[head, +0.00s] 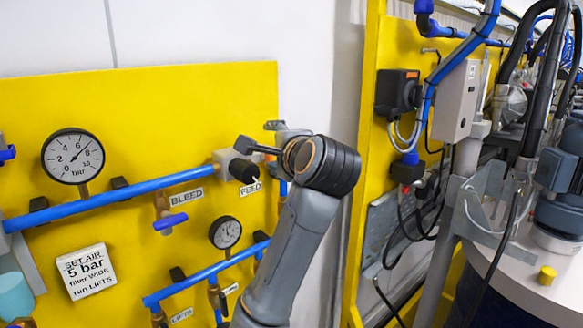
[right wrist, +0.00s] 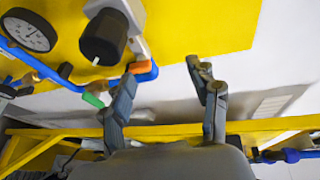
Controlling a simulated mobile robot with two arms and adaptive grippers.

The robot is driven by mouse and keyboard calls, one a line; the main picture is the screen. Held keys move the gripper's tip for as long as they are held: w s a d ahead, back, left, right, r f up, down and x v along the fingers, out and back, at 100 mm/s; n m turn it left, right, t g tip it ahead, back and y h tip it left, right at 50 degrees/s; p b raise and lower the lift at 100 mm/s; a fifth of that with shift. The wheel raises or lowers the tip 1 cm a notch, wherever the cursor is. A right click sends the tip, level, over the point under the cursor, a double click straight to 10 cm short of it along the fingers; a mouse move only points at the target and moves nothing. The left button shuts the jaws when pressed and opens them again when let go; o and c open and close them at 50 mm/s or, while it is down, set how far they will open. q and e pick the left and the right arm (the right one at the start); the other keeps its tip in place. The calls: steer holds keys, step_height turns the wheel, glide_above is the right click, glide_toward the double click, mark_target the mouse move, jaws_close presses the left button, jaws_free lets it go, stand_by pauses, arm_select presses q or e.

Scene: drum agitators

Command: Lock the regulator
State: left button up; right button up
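The regulator is a grey block (head: 225,158) with a black round knob (head: 243,171) on the blue pipe, just above the FEED label. In the right wrist view its knob (right wrist: 103,37) and pale body (right wrist: 127,14) are at the upper left. My right gripper (head: 260,136) is just above and right of the knob in the head view. In the right wrist view my right gripper (right wrist: 162,72) has its two fingers spread apart with nothing between them. The knob lies left of both fingers, outside the gap. My left gripper is not in view.
The yellow panel (head: 120,110) carries a large gauge (head: 73,156), a smaller gauge (head: 225,232), a blue BLEED handle (head: 170,222) and blue pipes. A sign (head: 87,273) reads "SET AIR 5 bar". An orange piece (right wrist: 138,67) sits near the left finger. Machinery stands at right.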

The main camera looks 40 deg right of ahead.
arm_select(q)
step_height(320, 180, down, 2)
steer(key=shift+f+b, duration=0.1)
steer(key=shift+b, duration=1)
arm_select(e)
steer(key=s+a+f, duration=0.1)
steer(key=s+a, duration=0.1)
steer(key=s, duration=0.6)
steer(key=shift+s+a, duration=0.3)
steer(key=shift+s, duration=0.1)
steer(key=shift+f, duration=0.1)
